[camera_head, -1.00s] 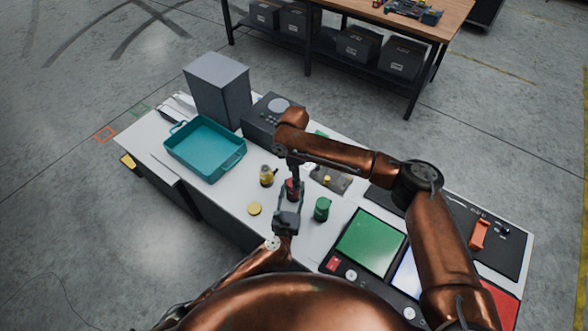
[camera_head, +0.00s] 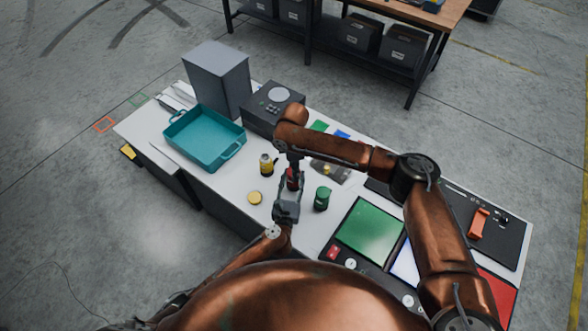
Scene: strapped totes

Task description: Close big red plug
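The red plug (camera_head: 292,181) is a small red piece over the white table, between my two grippers and mostly covered by them. My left gripper (camera_head: 290,188) reaches up from below, with its fingers on both sides of the red piece and seemingly holding it. My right gripper (camera_head: 293,166) points down right above it, at the end of the copper arm. Its fingertips are too small and dark to tell whether they hold a cap or touch the plug.
A yellow container (camera_head: 267,165), a yellow disc (camera_head: 255,198) and a green container (camera_head: 322,198) stand close around the grippers. A teal tray (camera_head: 205,166) and a grey box (camera_head: 217,78) are at left. A green panel (camera_head: 370,236) lies at right. The table's front strip is clear.

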